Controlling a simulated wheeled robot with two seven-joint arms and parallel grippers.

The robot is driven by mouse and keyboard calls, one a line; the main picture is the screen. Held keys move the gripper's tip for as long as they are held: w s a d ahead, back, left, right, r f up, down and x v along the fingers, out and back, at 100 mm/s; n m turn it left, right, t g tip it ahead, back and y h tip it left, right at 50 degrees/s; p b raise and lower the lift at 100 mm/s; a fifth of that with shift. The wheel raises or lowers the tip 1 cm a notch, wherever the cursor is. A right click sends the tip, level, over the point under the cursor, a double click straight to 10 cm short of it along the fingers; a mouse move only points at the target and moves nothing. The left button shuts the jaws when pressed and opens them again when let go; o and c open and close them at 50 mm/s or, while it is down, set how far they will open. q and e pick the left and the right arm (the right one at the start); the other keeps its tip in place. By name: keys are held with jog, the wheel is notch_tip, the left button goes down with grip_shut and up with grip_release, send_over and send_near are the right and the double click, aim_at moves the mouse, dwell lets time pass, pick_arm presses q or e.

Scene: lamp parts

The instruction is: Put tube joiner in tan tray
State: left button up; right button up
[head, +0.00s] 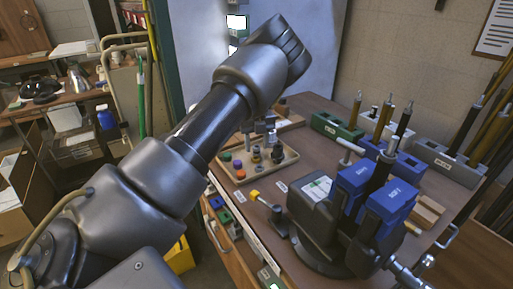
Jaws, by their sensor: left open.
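The tan tray (240,181) is a shallow, low-walled tray on the brown workbench, near the middle of the head view. I cannot tell which part, if any, is the tube joiner. My left arm reaches in from the left, across the view. My right gripper is out of view.
A black vise (320,222) with blue jaw blocks (385,208) stands in front. A yellow-tipped tool (262,198) lies by the bench's front edge. Some bench top behind the vise is clear.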

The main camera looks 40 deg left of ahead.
aim_at(257, 150)
pick_arm(q)
notch_tip(257, 150, up, 10)
jog(key=shift+r+p, duration=0.15)
jog(key=shift+p, duration=0.25)
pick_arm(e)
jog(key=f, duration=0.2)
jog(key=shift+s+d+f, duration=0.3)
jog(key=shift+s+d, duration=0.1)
pick_arm(q)
jog(key=shift+d, duration=0.1)
